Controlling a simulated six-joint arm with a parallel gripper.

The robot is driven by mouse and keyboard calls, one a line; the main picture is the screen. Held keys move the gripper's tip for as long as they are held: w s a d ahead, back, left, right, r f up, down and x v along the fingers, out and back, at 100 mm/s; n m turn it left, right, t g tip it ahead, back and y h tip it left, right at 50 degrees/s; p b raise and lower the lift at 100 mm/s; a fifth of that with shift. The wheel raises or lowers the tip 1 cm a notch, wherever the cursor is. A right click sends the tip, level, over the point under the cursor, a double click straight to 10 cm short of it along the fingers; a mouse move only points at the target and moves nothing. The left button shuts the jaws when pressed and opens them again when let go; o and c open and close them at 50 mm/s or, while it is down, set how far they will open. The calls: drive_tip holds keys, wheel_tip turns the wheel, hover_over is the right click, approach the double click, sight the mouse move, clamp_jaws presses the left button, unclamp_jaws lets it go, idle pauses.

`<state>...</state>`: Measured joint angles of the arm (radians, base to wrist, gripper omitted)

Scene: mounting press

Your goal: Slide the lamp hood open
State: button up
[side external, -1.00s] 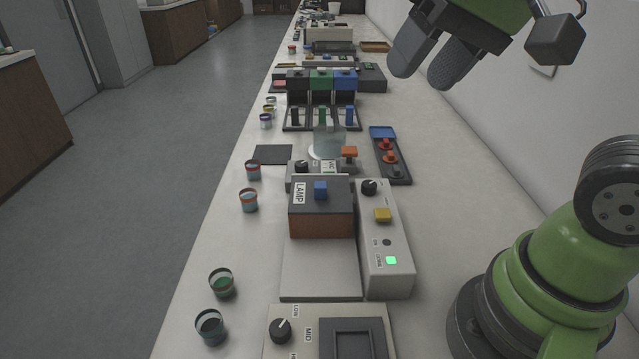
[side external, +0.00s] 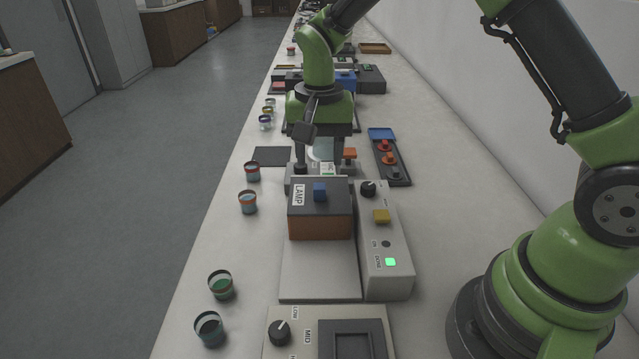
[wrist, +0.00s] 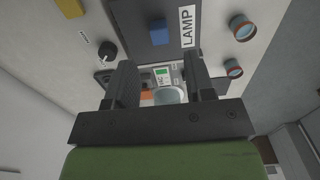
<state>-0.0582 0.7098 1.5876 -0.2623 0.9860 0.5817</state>
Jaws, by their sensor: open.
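The lamp hood (side external: 320,225) is a dark-topped box with an orange-brown front, a LAMP label and a blue knob (side external: 320,192) on top. It sits at the back end of a pale grey base (side external: 318,272). In the wrist view the hood (wrist: 145,12) and its blue knob (wrist: 159,32) show at the top. My gripper (side external: 318,168) points down behind the hood, near a small grey unit with a dial. Its two fingers are apart with nothing held between them; the wrist view also shows the open gripper (wrist: 160,78). It does not touch the blue knob.
A control box (side external: 384,240) with a black dial, yellow button and lit green lamp stands right of the hood. A dark tray (side external: 392,165) with red and orange pieces lies beyond it. Several small jars, one a green jar (side external: 221,285), line the left table edge.

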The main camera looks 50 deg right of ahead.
sight(319, 186)
wheel_tip(319, 186, down, 7)
drive_tip(key=shift+r, duration=0.15)
drive_tip(key=shift+c, duration=0.2)
